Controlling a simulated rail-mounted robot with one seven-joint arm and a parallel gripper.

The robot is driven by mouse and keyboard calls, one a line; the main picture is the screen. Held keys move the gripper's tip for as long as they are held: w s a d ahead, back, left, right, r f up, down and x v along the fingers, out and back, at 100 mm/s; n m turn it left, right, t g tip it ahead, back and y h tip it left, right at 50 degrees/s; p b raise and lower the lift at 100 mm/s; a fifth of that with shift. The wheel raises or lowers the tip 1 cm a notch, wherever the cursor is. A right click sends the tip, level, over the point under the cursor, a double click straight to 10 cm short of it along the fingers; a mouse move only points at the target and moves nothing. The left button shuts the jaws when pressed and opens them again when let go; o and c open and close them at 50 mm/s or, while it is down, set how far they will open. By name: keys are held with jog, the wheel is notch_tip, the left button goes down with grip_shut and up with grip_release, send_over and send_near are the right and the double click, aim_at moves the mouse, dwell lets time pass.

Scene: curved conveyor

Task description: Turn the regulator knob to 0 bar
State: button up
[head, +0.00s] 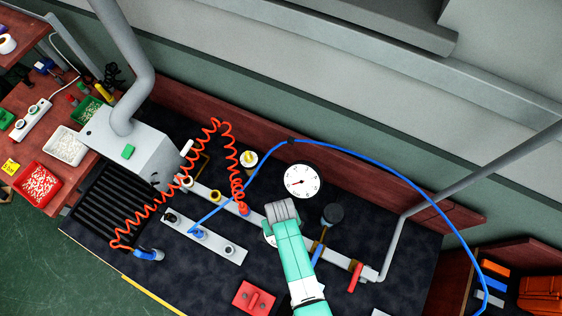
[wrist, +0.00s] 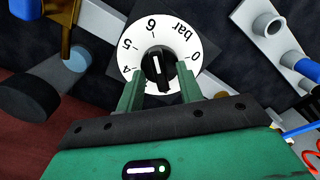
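The regulator knob (wrist: 160,68) is black, with a white line on its bar-shaped grip. It sits in a round white dial (wrist: 134,57) marked 4, 5, 6, 0 and "bar", seen upside down in the wrist view. The white line points up in the picture, close to the 6; the 0 is to the right. My gripper (wrist: 160,78) is open, its two green fingers on either side of the knob. I cannot tell whether they touch it. In the head view, my gripper (head: 280,212) covers most of the dial.
A round white pressure gauge (head: 302,180) stands just beyond my gripper. A dark round-topped part (head: 332,214) stands to its right. A blue hose (head: 390,170) and a coiled orange hose (head: 226,128) cross the bench. A red block (head: 253,298) lies near the front.

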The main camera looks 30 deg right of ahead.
notch_tip(320, 180, up, 8)
jog(key=shift+f+p, duration=0.15)
jog(key=shift+p, duration=0.35)
